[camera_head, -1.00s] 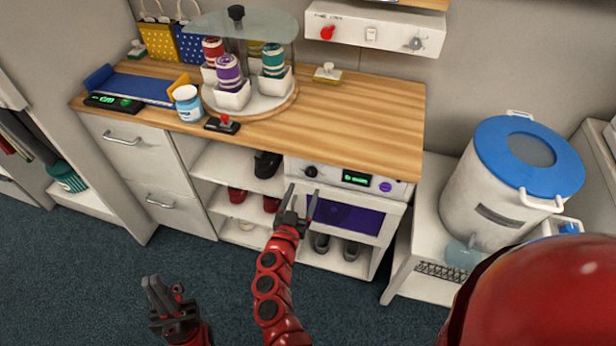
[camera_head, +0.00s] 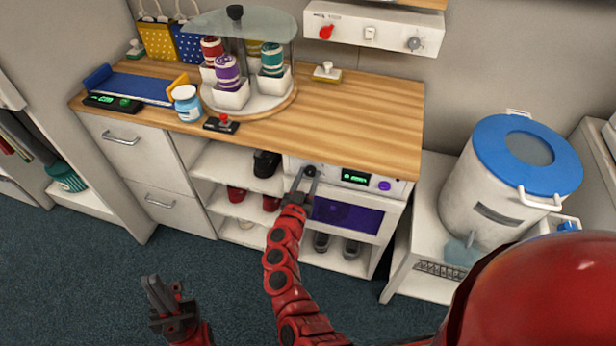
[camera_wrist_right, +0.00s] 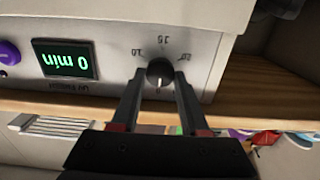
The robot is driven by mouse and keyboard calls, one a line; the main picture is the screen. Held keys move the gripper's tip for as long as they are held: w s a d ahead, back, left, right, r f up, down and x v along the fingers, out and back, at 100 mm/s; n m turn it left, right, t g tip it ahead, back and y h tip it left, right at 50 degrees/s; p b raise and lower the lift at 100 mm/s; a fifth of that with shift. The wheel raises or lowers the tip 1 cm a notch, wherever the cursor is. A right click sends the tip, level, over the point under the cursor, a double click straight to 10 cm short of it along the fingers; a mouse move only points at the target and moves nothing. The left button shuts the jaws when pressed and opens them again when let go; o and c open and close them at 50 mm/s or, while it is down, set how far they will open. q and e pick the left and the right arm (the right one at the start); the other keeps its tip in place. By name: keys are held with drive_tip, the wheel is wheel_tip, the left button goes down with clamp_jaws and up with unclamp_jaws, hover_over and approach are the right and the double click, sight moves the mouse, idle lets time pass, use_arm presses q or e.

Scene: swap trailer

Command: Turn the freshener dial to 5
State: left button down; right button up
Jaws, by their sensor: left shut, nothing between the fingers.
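The freshener dial is a small black round knob (camera_head: 309,171) on the white front panel under the worktop. In the right wrist view the dial (camera_wrist_right: 160,73) appears upside down with a light pointer mark and printed numbers around it. Beside it a display (camera_wrist_right: 65,60) reads 0 min in green. My right gripper (camera_head: 304,176) is at the panel, its fingers apart. In its wrist view the two fingertips (camera_wrist_right: 158,88) straddle the dial, with no clear contact visible. My left gripper (camera_head: 166,292) is low over the floor at the lower left, shut and empty.
The wooden worktop (camera_head: 350,125) overhangs the panel. A purple button (camera_head: 384,186) sits right of the display, above a purple window (camera_head: 347,217). Shoe shelves (camera_head: 222,164) lie left of it. A white bin with a blue lid (camera_head: 530,150) stands at the right.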

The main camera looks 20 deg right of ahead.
clamp_jaws()
drive_tip(key=m, duration=0.1)
drive_tip(key=m+b, duration=0.1)
drive_tip(key=m, duration=0.1)
drive_tip(key=shift+s+f, duration=0.1)
drive_tip(key=shift+f, duration=0.15)
drive_tip(key=shift+m+b, duration=0.8)
drive_tip(key=shift+m, duration=0.1)
drive_tip(key=m+b, duration=0.2)
drive_tip(key=m, duration=0.1)
drive_tip(key=shift+d+m, duration=0.1)
drive_tip(key=shift+m, duration=0.2)
drive_tip(key=shift+m+b, duration=1.4)
drive_tip(key=shift+m, duration=0.3)
drive_tip(key=shift+r, duration=0.1)
